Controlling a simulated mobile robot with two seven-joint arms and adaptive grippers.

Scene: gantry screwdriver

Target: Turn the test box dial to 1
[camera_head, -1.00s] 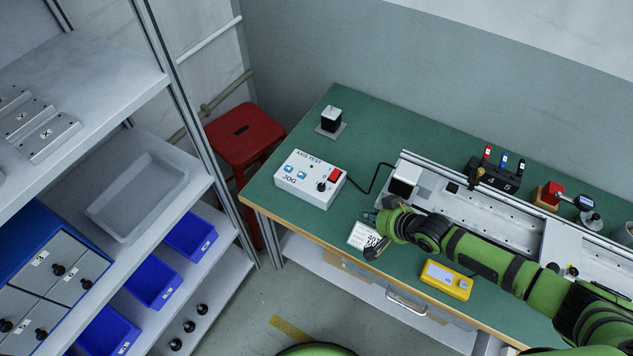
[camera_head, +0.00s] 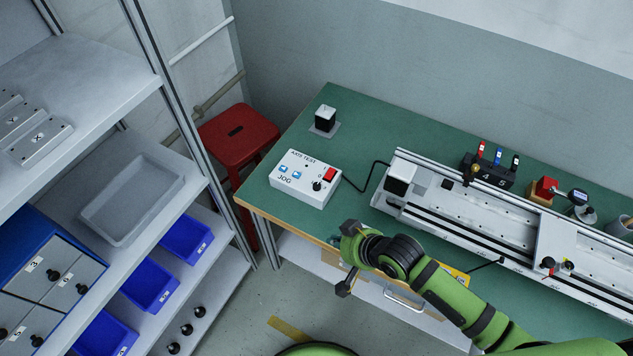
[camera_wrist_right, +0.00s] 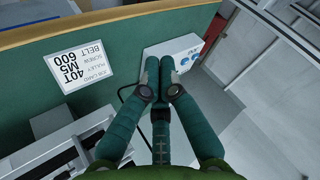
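The test box (camera_head: 307,180) is a white box marked AXIS TEST and JOG, near the left end of the green table. It has blue arrow buttons, a red switch and a small black dial (camera_head: 317,186). The dial's setting is too small to read. My right gripper (camera_head: 341,239) is at the table's front edge, in front of the box and apart from it. In the right wrist view its two fingers (camera_wrist_right: 167,65) are together with nothing seen between them. The box (camera_wrist_right: 157,50) shows partly behind them there; its dial is hidden. My left gripper is not in view.
A gantry rail (camera_head: 480,215) lies along the table, joined to the box by a black cable. A black-and-white block (camera_head: 325,118) stands behind the box. A job card (camera_wrist_right: 82,65) lies on the table. A red stool (camera_head: 238,133) and shelves stand left.

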